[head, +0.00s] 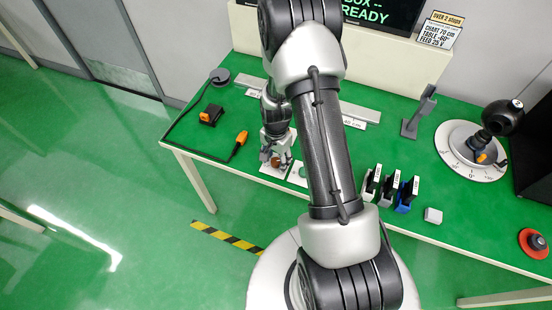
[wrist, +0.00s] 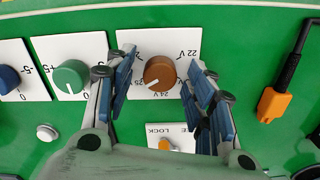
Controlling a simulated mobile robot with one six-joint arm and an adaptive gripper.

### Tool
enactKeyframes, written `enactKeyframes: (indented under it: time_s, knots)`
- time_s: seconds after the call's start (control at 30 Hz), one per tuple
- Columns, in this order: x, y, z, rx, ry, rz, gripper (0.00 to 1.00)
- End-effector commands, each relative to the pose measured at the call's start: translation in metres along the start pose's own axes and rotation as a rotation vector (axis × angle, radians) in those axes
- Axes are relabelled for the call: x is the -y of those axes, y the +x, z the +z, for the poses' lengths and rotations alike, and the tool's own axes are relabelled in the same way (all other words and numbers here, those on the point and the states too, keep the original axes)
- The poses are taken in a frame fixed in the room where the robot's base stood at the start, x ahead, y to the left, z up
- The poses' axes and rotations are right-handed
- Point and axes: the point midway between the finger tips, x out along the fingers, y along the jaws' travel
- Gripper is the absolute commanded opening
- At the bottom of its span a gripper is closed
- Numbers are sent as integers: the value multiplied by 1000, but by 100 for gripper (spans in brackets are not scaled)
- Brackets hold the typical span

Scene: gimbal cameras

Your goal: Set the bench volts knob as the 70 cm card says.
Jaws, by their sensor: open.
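The volts knob (wrist: 159,73) is brown-orange on a white plate (wrist: 188,42) marked 22 V, 24 V and, partly hidden at left, what looks like 25. Its white pointer line points down-left, between the 24 V mark and the left mark. My gripper (wrist: 158,88) is open, with one finger on each side of the knob and gaps to it. In the head view my gripper (head: 276,143) reaches down over the knob (head: 275,161). The card (head: 440,30) at the back reads chart 70 cm, table -60°, feed 25 V, with "over 2 stops" above.
A green knob (wrist: 71,77) and a blue knob (wrist: 8,79) sit left of the volts knob. A lock plate (wrist: 184,134) with an orange switch lies below it. An orange plug (wrist: 274,104) with a black cable lies to the right. A dial turntable (head: 447,152) stands at the bench's right.

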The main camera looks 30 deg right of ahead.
Motion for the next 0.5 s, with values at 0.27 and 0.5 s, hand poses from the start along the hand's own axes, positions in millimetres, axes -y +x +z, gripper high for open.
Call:
enactKeyframes:
  time_s: [0.27,0.5]
  knots:
    - [0,-6,0,-1,0,-1,50]
    - [1,-50,-1,-4,0,-5,50]
